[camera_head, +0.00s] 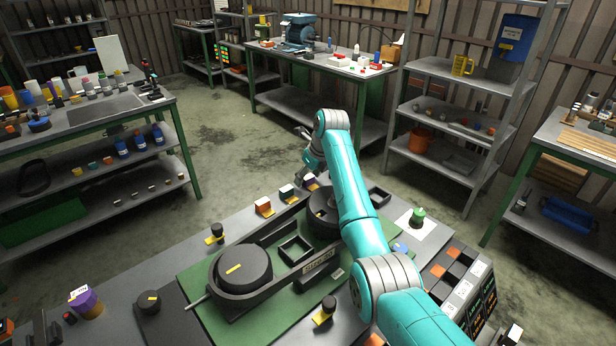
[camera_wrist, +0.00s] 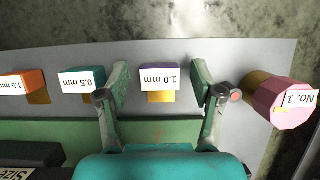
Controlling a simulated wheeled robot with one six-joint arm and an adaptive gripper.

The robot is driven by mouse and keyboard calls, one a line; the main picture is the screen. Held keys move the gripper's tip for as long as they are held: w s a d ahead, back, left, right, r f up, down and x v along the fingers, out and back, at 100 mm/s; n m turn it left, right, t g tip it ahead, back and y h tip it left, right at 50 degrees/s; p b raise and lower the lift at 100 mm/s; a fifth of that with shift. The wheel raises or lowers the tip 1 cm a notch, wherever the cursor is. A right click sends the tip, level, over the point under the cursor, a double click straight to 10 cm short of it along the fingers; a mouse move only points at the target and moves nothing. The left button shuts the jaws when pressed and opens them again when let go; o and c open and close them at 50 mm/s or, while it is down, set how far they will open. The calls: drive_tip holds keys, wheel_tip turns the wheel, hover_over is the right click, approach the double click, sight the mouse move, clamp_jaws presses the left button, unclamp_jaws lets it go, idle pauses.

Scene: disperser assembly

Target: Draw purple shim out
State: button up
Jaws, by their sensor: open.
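The purple shim (camera_wrist: 158,68) stands at the front of the wrist view, with a white 1.0 mm label on its face and a yellow piece below it. It is partly visible in the head view (camera_head: 311,182), beside my arm. My gripper (camera_wrist: 165,88) is open, with one finger on each side of the purple shim and a gap to both sides. A teal shim (camera_wrist: 88,72) labelled 0.5 mm sits just left of the left finger. An orange shim (camera_wrist: 20,78) labelled 1.5 mm is farther left.
A pink and yellow piece labelled No. 1 (camera_wrist: 278,102) stands close right of my right finger. A green board (camera_head: 225,325) carries a dark round disperser part (camera_head: 243,268). A green knobbed piece (camera_head: 418,215) stands on a white square to the right.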

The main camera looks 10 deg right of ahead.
drive_tip(key=v, duration=1.1)
drive_tip(key=shift+r, duration=0.4)
drive_tip(key=shift+s, duration=0.1)
